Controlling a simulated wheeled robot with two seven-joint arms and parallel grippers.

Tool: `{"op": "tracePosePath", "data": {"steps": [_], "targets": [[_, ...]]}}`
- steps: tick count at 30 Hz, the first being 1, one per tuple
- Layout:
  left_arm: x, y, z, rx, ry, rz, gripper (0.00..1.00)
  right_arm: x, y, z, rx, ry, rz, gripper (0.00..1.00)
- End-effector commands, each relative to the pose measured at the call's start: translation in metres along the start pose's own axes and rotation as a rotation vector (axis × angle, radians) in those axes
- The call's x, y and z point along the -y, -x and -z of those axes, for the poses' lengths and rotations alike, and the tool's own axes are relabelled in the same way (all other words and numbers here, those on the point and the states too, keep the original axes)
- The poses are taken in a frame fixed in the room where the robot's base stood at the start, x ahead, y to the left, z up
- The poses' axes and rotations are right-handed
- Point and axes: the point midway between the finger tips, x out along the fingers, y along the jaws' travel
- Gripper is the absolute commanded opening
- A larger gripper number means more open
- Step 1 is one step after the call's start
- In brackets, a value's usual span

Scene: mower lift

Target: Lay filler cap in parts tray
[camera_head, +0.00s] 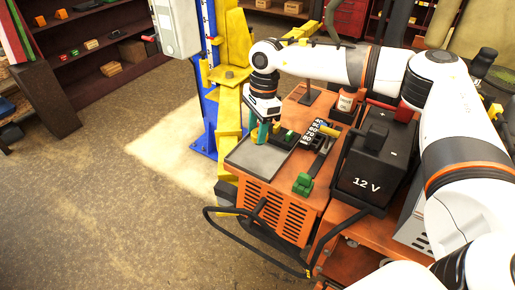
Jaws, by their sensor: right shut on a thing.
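My right gripper (259,137) points down with teal fingers over the back left part of the grey parts tray (262,161), which lies on the orange cart top. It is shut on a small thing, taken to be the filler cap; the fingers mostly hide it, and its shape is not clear. I cannot tell whether the held thing touches the tray. The front part of the tray is bare. My left gripper is not in view.
A black 12 V battery (376,163) stands right of the tray. A green part (303,184) and a dark tool rack (319,143) lie between them. A blue lift post (209,75) with yellow arms stands behind.

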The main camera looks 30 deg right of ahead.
Motion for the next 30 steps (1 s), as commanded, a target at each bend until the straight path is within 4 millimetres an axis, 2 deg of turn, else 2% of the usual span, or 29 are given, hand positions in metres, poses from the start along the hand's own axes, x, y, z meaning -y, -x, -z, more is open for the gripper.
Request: {"op": "tracePosePath", "data": {"steps": [1, 5, 11, 24, 25, 28, 30], "targets": [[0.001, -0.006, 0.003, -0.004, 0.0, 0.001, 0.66, 0.0, -0.009, -0.001, 0.0, 0.001, 0.0, 0.16], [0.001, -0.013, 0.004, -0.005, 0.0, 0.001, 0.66, -0.001, -0.021, -0.003, 0.0, 0.002, -0.001, 0.16], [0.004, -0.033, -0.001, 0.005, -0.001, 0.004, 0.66, -0.001, -0.054, -0.007, 0.0, 0.002, 0.001, 0.16], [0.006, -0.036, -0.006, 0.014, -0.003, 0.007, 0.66, -0.001, -0.061, -0.008, -0.001, 0.002, 0.0, 0.16], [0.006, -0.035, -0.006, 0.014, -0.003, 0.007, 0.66, -0.001, -0.059, -0.008, 0.0, 0.002, -0.001, 0.45], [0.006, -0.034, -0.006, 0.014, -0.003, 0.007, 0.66, -0.001, -0.059, -0.008, 0.0, 0.002, -0.001, 0.61], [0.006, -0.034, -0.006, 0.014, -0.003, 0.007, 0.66, -0.001, -0.059, -0.008, 0.0, 0.002, -0.001, 0.62]]}}
